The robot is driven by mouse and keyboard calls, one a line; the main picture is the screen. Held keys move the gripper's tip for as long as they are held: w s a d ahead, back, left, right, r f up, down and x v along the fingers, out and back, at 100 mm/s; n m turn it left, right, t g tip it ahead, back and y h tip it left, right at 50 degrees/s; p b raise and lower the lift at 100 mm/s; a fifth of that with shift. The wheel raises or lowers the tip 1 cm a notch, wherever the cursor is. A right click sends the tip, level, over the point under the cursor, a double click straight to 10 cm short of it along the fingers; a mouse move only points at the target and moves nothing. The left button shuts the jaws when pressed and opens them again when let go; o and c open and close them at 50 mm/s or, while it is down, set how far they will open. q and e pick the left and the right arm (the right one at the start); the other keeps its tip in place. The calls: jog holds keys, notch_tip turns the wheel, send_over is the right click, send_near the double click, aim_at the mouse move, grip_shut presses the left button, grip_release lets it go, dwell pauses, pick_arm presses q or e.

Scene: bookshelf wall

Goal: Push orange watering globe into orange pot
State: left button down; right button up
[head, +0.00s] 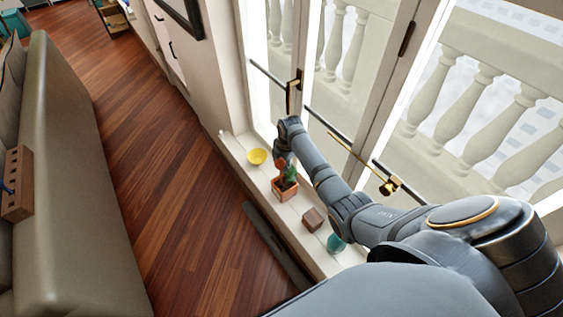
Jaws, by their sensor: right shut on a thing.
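The orange pot (286,193) stands on the white windowsill, with a green plant (291,175) in it. My right gripper (283,155) is above the pot, pointing down, and is shut on the orange watering globe (281,164). The globe is small in the picture and its lower end sits at the plant, over the pot's back left part. I cannot tell how deep its stem is in the soil. My left gripper is not in view.
On the sill (236,150), a yellow bowl (257,157) stands behind the pot; a brown cube (312,219) and a teal vase (336,243) stand nearer. Windows with gold handles (389,187) rise at the right. A sofa (75,190) is at the left, with open wooden floor between.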

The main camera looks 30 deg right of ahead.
dwell(0.5)
jog(key=shift+f, duration=0.3)
jog(key=shift+f+b, duration=2.6)
jog(key=shift+f, duration=1)
jog(key=o, duration=1.2)
jog(key=o, duration=0.4)
